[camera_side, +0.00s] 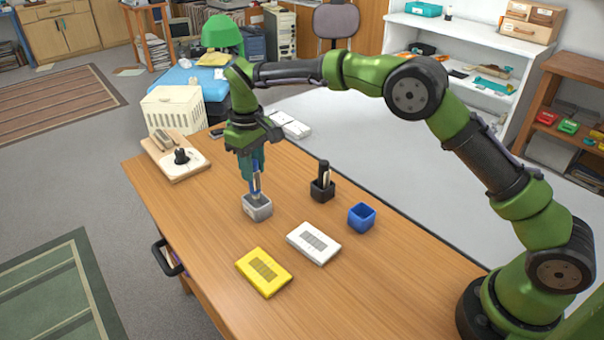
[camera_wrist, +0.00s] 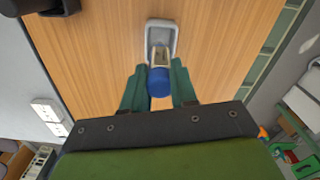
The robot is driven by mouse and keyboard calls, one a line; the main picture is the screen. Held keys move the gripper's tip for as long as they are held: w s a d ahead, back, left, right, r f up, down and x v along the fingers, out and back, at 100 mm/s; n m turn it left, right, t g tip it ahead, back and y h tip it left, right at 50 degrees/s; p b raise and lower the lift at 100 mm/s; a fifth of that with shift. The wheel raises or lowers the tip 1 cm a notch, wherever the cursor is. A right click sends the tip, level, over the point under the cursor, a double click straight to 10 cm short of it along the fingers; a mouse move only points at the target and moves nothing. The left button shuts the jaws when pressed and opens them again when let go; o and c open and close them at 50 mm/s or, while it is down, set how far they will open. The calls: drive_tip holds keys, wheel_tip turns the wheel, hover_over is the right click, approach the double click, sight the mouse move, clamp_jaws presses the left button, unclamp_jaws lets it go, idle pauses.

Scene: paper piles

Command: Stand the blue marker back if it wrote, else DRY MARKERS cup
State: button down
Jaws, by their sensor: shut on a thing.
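In the wrist view the marker's blue end (camera_wrist: 159,80) shows between the fingers, with the grey cup (camera_wrist: 148,34) just beyond. A black cup (camera_side: 322,192) holds a dark and white item. A blue cup (camera_side: 361,218) looks empty. No label reading DRY MARKERS is legible on any cup.
A white pad (camera_side: 330,246) and a yellow pad (camera_side: 282,278), each with a grey patch, lie in front of the cups. A wooden board with a black knob (camera_side: 182,157) lies at the table's far left. The table (camera_side: 370,290) is clear at front right.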

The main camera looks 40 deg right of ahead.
drive_tip(key=shift+f, duration=2.05)
drive_tip(key=c, duration=0.9)
unclamp_jaws()
drive_tip(key=shift+f, duration=0.2)
